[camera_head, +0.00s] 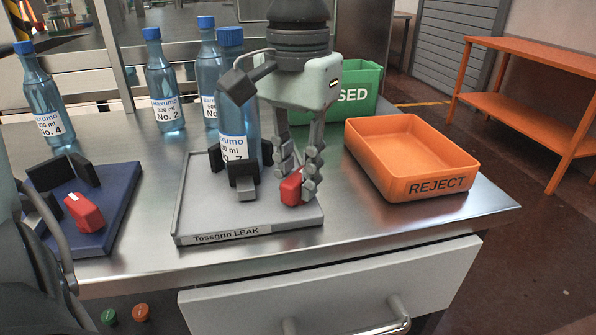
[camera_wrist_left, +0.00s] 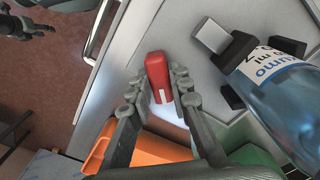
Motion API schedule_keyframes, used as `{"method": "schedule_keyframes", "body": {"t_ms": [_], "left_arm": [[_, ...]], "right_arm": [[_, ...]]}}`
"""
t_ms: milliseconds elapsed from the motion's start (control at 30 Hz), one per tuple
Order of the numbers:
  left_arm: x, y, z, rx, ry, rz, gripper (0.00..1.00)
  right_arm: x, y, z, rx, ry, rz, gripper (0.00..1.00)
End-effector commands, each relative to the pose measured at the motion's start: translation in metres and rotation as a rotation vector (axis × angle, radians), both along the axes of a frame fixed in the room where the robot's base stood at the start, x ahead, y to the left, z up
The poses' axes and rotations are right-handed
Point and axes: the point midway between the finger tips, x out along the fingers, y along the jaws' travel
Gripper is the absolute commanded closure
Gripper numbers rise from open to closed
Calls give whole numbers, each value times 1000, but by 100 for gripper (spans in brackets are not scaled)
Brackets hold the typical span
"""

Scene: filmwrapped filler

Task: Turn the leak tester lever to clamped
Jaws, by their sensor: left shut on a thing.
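The leak tester (camera_head: 190,200) is a grey tray labelled "Tessgrin LEAK", with a blue bottle marked No. 7 (camera_head: 236,147) upright among its black jaws. Its red lever (camera_head: 291,188) is at the right front, partly hidden by fingers. My left gripper (camera_head: 301,183) comes down from above and is shut on the lever. In the left wrist view the red lever (camera_wrist_left: 157,70) lies between the left fingertips (camera_wrist_left: 168,88), with a white mark on it. What seems to be my right gripper (camera_wrist_left: 36,30) is at that view's top left corner, over the floor; its jaws are unclear.
An orange REJECT bin (camera_head: 424,185) stands right of the tester, with a green bin (camera_head: 362,85) behind. A blue fixture (camera_head: 112,205) with black jaws and a red lever (camera_head: 84,212) is at left. Several blue bottles (camera_head: 163,82) stand behind. A drawer (camera_head: 330,285) is below.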

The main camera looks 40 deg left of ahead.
Motion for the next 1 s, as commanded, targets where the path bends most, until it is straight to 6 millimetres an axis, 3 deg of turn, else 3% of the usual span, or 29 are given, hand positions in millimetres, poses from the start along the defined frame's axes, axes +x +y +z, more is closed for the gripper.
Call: {"method": "schedule_keyframes", "body": {"t_ms": [533,567,700,1000], "left_arm": [[0,0,0,0,-1,-26,100],[0,0,0,0,-1,-26,79],[0,0,0,0,-1,-25,62],[0,0,1,1,-1,-24,60]], "right_arm": [[7,1,4,2,-16,3,60],[7,1,4,2,-16,3,60],[7,2,4,2,-16,3,60],[1,2,2,4,-7,3,60]]}}
